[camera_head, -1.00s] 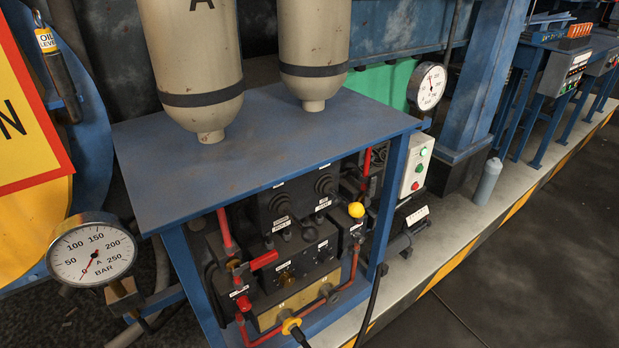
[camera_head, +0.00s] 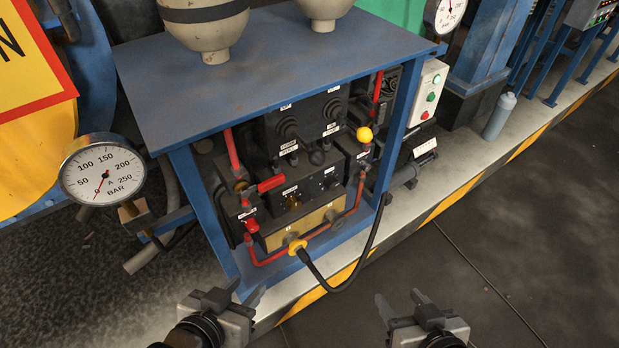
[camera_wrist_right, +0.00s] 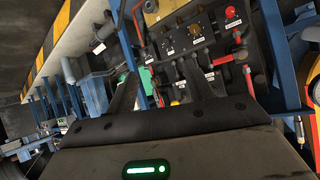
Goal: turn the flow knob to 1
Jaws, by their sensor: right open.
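A black control panel (camera_head: 306,190) sits inside the blue frame, with small round knobs at its left (camera_head: 291,201) and right (camera_head: 329,183). Their labels are too small to read, so I cannot tell which is the flow knob or where it points. The panel also shows, tilted, in the right wrist view (camera_wrist_right: 190,38). My left gripper (camera_head: 247,291) is open and empty, low in front of the frame. My right gripper (camera_head: 401,299) is open and empty, further right above the dark floor. Both are apart from the panel.
A blue table top (camera_head: 270,60) overhangs the panel. Red pipes (camera_head: 352,195), a yellow ball knob (camera_head: 364,134) and a looping black hose (camera_head: 372,240) surround it. A pressure gauge (camera_head: 103,172) stands at left. The floor at right (camera_head: 520,220) is clear.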

